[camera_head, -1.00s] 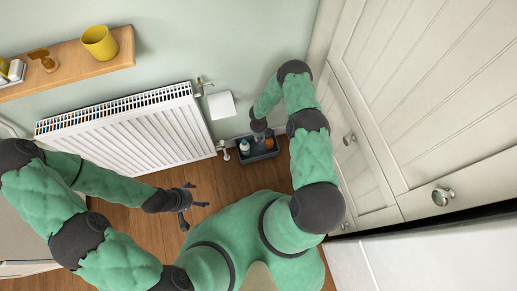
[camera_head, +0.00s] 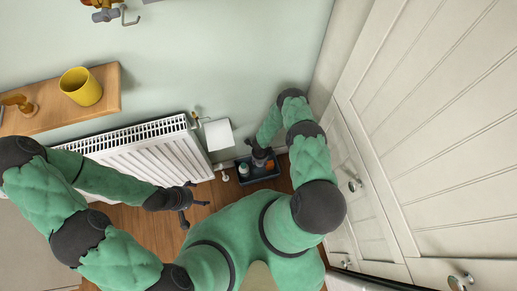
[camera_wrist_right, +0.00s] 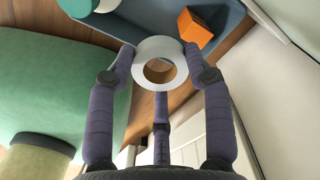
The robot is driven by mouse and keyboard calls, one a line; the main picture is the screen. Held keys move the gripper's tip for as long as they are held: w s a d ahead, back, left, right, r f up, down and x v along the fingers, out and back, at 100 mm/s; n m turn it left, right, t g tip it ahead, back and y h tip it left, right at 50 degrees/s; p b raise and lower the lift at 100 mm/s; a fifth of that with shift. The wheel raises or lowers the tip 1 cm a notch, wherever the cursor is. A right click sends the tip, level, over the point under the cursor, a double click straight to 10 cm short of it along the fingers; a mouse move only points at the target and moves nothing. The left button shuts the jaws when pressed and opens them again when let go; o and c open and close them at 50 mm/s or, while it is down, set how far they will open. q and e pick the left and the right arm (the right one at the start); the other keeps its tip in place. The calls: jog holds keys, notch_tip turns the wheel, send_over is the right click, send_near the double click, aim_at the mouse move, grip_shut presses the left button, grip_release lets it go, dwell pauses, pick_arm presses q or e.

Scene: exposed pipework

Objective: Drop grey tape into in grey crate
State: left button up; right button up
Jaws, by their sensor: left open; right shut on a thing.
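My right gripper (camera_wrist_right: 160,65) is shut on the grey tape (camera_wrist_right: 143,52), a pale ring-shaped roll gripped near the fingertips. In the wrist view the tape overlaps the near edge of the grey crate (camera_wrist_right: 124,27), so its exact position over the crate is unclear. In the head view the dark grey crate (camera_head: 260,182) stands on the floor below the radiator's right end. My right gripper (camera_head: 261,160) is above the crate there, and the tape cannot be made out. My left gripper (camera_head: 190,203) is open and empty, in front of the radiator.
The crate holds an orange block (camera_wrist_right: 194,28) and a white-and-turquoise item (camera_wrist_right: 100,5). A white radiator (camera_head: 160,155) is left of the crate. Cream cupboard doors (camera_head: 430,120) stand close on the right. A wooden shelf (camera_head: 105,97) carries a yellow cup (camera_head: 81,87).

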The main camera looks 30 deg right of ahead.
notch_tip(320, 180, down, 6)
jog(key=b, duration=0.3)
jog(key=shift+r, duration=0.25)
jog(key=o, duration=1.2)
jog(key=shift+o, duration=0.2)
jog(key=shift+r, duration=0.15)
notch_tip(320, 180, up, 12)
